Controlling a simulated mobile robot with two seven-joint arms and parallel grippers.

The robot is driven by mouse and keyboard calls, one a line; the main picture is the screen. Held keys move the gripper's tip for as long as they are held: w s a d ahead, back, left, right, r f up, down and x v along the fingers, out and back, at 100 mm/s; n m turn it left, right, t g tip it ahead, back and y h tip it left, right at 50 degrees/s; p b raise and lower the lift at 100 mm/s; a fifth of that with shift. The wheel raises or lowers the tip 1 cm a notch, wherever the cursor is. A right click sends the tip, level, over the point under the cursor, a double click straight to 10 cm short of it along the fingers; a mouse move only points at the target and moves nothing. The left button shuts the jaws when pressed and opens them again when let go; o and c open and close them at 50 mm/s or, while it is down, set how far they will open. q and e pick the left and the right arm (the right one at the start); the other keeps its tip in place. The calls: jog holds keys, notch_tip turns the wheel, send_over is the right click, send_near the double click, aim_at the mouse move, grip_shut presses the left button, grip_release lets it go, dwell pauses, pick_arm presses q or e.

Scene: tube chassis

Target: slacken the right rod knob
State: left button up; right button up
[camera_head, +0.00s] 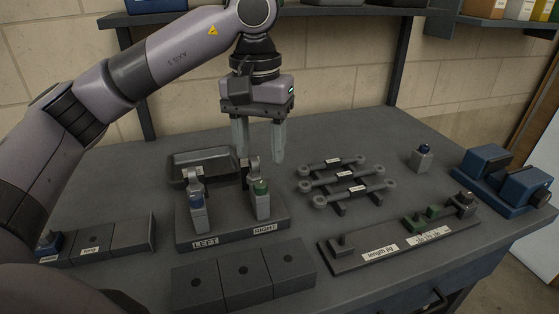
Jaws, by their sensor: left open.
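A dark stand (234,234) has a spot labelled LEFT and a spot labelled RIGHT. On the RIGHT side stands a grey upright piece (262,205) with a green knob (261,187). On the LEFT side stands a similar piece with a blue knob (196,201). My left gripper (259,157) points down, its two fingers apart, behind and above the RIGHT piece in the picture. It holds nothing. The left finger is partly hidden behind the upright piece's top. I cannot tell its exact distance from the knob. My right gripper does not show.
A grey tray (183,160) lies behind the stand. Several rods (345,177) rest on a rack at centre right. A length jig (345,255) lies in front of them. A blue vice (490,165) stands at right. Dark blocks with holes (206,284) are at the front.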

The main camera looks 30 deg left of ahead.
aim_at(260, 184)
pick_arm(q)
jog(key=shift+w+a, duration=0.2)
jog(key=shift+a, duration=0.1)
jog(key=shift+f, duration=0.35)
jog(key=shift+s+f, duration=0.1)
jog(key=shift+f, duration=2.95)
grip_shut()
